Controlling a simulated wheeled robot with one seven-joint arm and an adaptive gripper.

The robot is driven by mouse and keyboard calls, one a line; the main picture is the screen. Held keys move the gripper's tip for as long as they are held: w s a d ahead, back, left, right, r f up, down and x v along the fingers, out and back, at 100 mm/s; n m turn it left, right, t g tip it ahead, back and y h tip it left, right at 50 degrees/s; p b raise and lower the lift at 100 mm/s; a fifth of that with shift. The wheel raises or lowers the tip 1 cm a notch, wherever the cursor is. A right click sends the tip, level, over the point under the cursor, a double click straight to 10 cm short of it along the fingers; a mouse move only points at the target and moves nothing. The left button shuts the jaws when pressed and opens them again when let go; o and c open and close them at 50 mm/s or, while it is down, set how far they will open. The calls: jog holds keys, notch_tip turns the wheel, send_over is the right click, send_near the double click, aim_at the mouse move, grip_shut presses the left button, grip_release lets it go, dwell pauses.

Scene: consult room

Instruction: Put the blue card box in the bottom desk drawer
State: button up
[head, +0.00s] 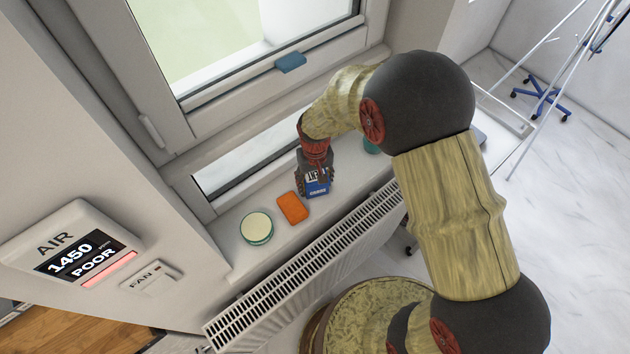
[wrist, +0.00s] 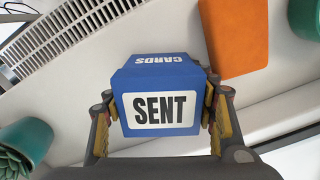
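The blue card box (head: 318,189) is at the windowsill, beneath my arm in the head view. In the wrist view the blue card box (wrist: 163,74) shows a white label reading SENT and the word CARDS on another side. My gripper (head: 315,178) has one finger on each side of the box. In the wrist view the fingers of my gripper (wrist: 162,112) appear to touch both sides of it. I cannot tell whether the box rests on the sill or is just above it. The desk drawer is not identifiable in either view.
On the windowsill (head: 238,262), an orange object (head: 293,208) lies left of the box, and a round teal-rimmed item (head: 256,228) stands farther left. A teal pot with a plant (wrist: 25,143) is on the box's other side. A radiator (head: 310,260) runs below the sill; the window is behind.

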jog(key=c, duration=0.9)
jog(key=shift+r, duration=0.1)
